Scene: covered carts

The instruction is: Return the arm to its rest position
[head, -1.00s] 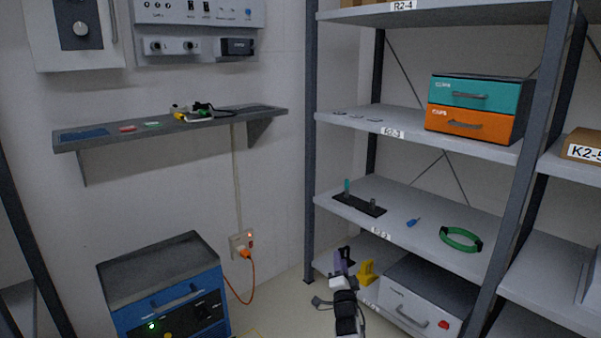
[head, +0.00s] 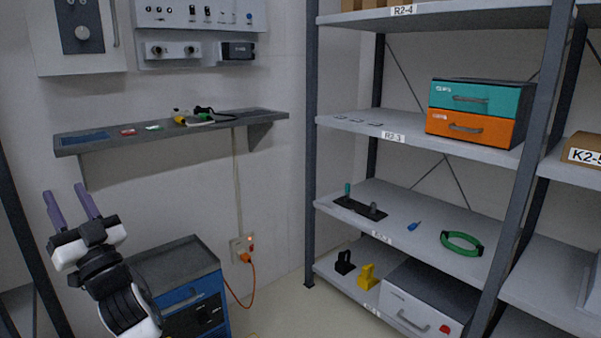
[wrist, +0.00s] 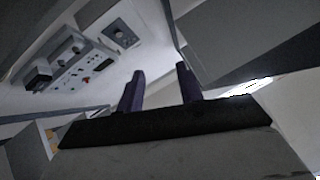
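My gripper (head: 72,207) is raised at the lower left of the head view, in front of the blue cabinet. Its two purple fingers point up and stand apart, with nothing between them. In the wrist view my gripper (wrist: 160,88) also shows its two fingers spread and empty, with the wall and its panels beyond. My white and black arm links run down from it to the bottom edge of the head view.
A blue cabinet (head: 190,290) stands behind my arm. A grey wall shelf (head: 100,146) holds small items above it. A rack to the right bears teal and orange drawers (head: 468,127), a green ring (head: 447,247) and a white box (head: 398,313). Floor between is clear.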

